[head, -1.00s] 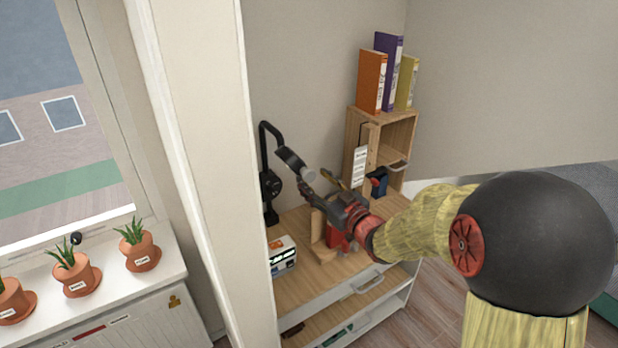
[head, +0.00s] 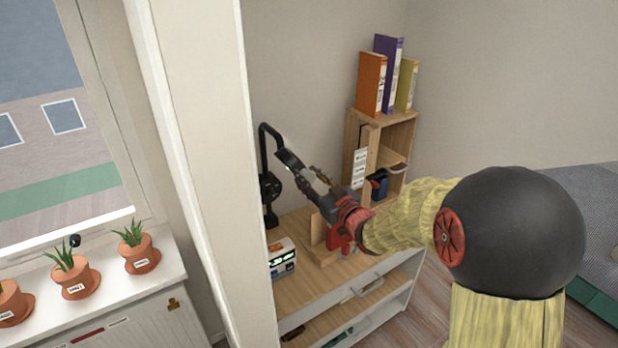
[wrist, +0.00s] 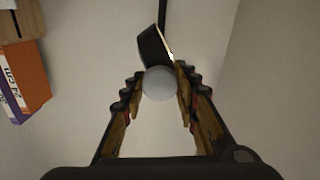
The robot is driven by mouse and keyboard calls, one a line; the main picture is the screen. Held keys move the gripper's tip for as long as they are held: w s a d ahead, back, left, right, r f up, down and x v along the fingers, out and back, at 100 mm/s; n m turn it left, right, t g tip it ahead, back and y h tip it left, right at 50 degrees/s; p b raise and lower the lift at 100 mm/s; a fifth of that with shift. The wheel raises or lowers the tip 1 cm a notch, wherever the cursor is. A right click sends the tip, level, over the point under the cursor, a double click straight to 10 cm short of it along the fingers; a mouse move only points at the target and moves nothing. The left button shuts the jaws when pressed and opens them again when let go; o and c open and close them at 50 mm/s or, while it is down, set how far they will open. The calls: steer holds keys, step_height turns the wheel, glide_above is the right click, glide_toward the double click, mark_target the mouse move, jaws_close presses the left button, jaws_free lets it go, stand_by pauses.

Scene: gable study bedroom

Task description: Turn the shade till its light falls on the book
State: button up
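The black desk lamp (head: 266,165) stands at the left back of the desk, its arm bent over at the top. Its dark shade (head: 289,159) points down and right; it also shows in the wrist view (wrist: 154,46). A pale ball (wrist: 160,83) sits at the shade's near end. My gripper (head: 308,180) is at that end, with its fingers apart on either side of the ball. I cannot tell whether they touch it. Orange (head: 371,84), purple (head: 388,62) and yellow (head: 406,84) books stand upright on a wooden crate. No light patch is clear, and I cannot tell which book is lit.
The wooden crate (head: 363,118) stands at the desk's back right. A wooden stand (head: 318,229) with something red is below my gripper. A pale post (head: 205,150) rises left of the desk.

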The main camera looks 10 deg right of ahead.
steer(key=c, duration=0.5)
steer(key=shift+c, duration=0.2)
steer(key=n+b, duration=0.2)
steer(key=b, duration=0.1)
steer(key=shift+f, duration=0.25)
steer(key=shift+r+n+b, duration=0.15)
steer(key=shift+n+b, duration=1.05)
steer(key=shift+b, duration=0.05)
steer(key=o, duration=1)
steer(key=shift+o, duration=0.8)
steer(key=shift+s, duration=0.1)
steer(key=v, duration=1.1)
steer(key=shift+s, duration=0.35)
